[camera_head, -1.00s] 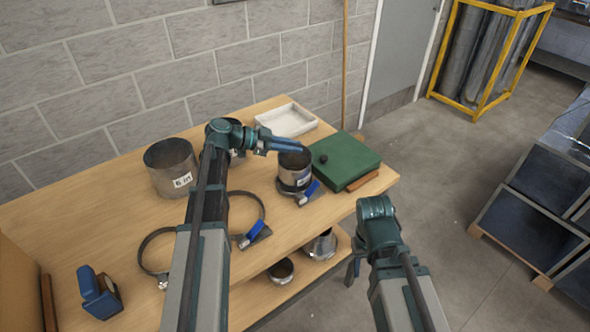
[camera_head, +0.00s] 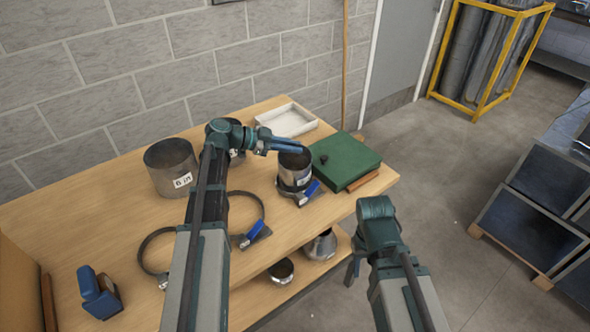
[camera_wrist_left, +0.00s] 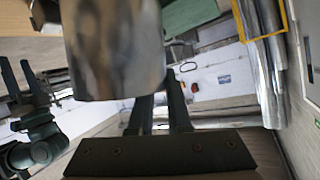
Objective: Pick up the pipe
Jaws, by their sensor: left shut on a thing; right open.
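A short grey metal pipe (camera_head: 296,165) stands on the wooden table, with a clamp band and blue handle (camera_head: 312,188) low around it. My left gripper (camera_head: 287,147) is at the pipe's upper rim, shut on it. In the left wrist view the shiny pipe wall (camera_wrist_left: 115,50) fills the upper middle, beside the left gripper's fingers (camera_wrist_left: 160,115). My right gripper (camera_head: 352,270) hangs low beside the table's front edge, open and empty. It also shows in the left wrist view (camera_wrist_left: 22,85). The exact finger contact is hidden.
A wider labelled pipe (camera_head: 170,167) stands at the left back. A white tray (camera_head: 287,120) and green case (camera_head: 345,160) flank the held pipe. Open clamp rings (camera_head: 247,195) lie in front. A lower shelf (camera_head: 340,250) holds smaller metal pieces.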

